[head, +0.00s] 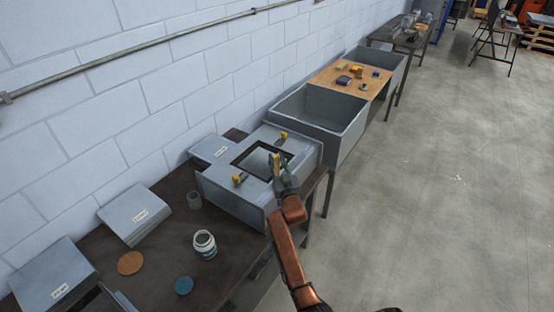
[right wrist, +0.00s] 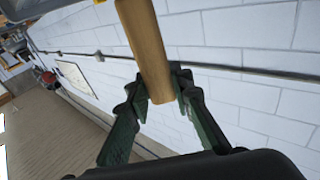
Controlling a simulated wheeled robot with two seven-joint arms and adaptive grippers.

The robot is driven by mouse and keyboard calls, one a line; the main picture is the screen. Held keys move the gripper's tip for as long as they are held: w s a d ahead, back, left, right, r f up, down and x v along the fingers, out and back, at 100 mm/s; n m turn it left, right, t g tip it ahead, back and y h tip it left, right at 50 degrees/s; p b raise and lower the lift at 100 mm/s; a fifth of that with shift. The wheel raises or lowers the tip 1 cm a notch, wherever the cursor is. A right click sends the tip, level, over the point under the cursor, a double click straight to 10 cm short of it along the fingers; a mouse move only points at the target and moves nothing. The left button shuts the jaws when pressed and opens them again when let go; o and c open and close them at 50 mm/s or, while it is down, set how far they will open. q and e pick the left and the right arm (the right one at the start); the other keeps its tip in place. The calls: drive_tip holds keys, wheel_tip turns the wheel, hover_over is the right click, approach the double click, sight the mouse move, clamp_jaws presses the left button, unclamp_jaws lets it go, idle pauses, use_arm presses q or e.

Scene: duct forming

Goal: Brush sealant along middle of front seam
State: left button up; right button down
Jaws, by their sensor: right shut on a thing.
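The grey sheet-metal duct (head: 238,206) lies on the dark bench, with a square dark-edged opening in its top. Two yellow-handled clamps (head: 239,179) (head: 283,136) sit beside the opening. My right gripper (head: 280,168) is over the duct's right side, shut on a brush with a tan wooden handle (head: 275,162). In the right wrist view the brush handle (right wrist: 148,45) passes between my right fingers (right wrist: 157,95). The brush's bristles cannot be made out, nor whether they touch the duct. The front seam is not clear. My left gripper is not in view.
An open white jar (head: 205,245), a grey cup (head: 194,201), an orange disc (head: 130,263) and a teal disc (head: 184,286) stand on the bench left of the duct. Labelled grey sheet stacks (head: 134,213) lie along the wall. A grey bin (head: 318,118) adjoins beyond.

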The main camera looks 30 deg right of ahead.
drive_tip(key=shift+s+a+p, duration=0.2)
drive_tip(key=shift+s+a, duration=0.1)
drive_tip(key=shift+a, duration=0.35)
drive_tip(key=shift+s+a+p, duration=0.15)
drive_tip(key=shift+s+a, duration=0.1)
drive_tip(key=shift+a, duration=0.45)
drive_tip(key=shift+s+a+p, duration=0.15)
drive_tip(key=shift+s+a, duration=0.1)
drive_tip(key=shift+a, duration=0.35)
drive_tip(key=shift+s+a+p, duration=0.15)
drive_tip(key=shift+s+a, duration=0.1)
drive_tip(key=shift+a, duration=0.35)
drive_tip(key=shift+d, duration=0.15)
drive_tip(key=shift+w+d, duration=0.25)
drive_tip(key=shift+d, duration=0.35)
drive_tip(key=shift+w+d, duration=0.25)
drive_tip(key=shift+d, duration=0.45)
